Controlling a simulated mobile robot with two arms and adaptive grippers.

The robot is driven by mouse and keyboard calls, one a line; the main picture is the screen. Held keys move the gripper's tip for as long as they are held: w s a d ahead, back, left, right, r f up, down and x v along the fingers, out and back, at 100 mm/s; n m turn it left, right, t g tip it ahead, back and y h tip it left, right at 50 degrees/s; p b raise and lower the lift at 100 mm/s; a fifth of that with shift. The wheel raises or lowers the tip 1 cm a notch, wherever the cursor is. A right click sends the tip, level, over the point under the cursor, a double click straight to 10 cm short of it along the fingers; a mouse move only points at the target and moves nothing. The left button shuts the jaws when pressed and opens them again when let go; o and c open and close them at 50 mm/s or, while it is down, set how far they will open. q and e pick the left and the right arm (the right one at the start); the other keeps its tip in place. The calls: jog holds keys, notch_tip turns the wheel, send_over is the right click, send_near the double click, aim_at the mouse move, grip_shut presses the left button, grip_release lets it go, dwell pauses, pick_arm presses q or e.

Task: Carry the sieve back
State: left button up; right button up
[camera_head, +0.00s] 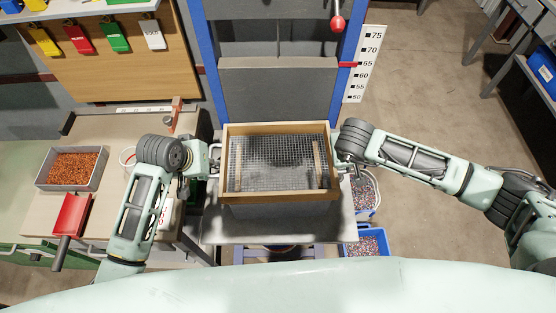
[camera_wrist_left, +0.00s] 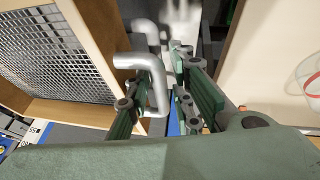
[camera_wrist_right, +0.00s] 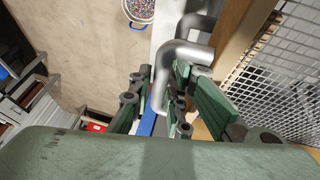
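The sieve (camera_head: 233,161), a wooden frame with wire mesh, is level over the grey table in front of the upright grey panel. I cannot tell whether it rests on something. Its bent metal handles show at its left side in the left wrist view (camera_wrist_left: 141,62) and at its right side in the right wrist view (camera_wrist_right: 184,52). My left gripper (camera_head: 212,160) is at the left handle (camera_wrist_left: 165,105), and my right gripper (camera_head: 345,166) is at the right handle (camera_wrist_right: 162,100). Each has its fingers on both sides of the handle, with a narrow gap visible.
The grey table (camera_head: 225,229) extends below the sieve. A side bench at left holds a tray (camera_head: 42,181) of copper granules and a red scoop (camera_head: 72,214). A round bucket (camera_head: 374,199) and a blue bin (camera_head: 383,234) of granules stand at right. Open floor lies beyond.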

pick_arm(q)
jog(key=shift+f, duration=0.1)
pick_arm(e)
jog(key=shift+f, duration=0.1)
pick_arm(q)
jog(key=shift+c, duration=0.4)
pick_arm(e)
jog(key=shift+c, duration=0.5)
pick_arm(q)
jog(key=c, duration=0.4)
pick_arm(e)
grip_shut()
pick_arm(q)
grip_shut()
jog(key=shift+d, duration=0.1)
pick_arm(e)
jog(key=shift+w, duration=0.1)
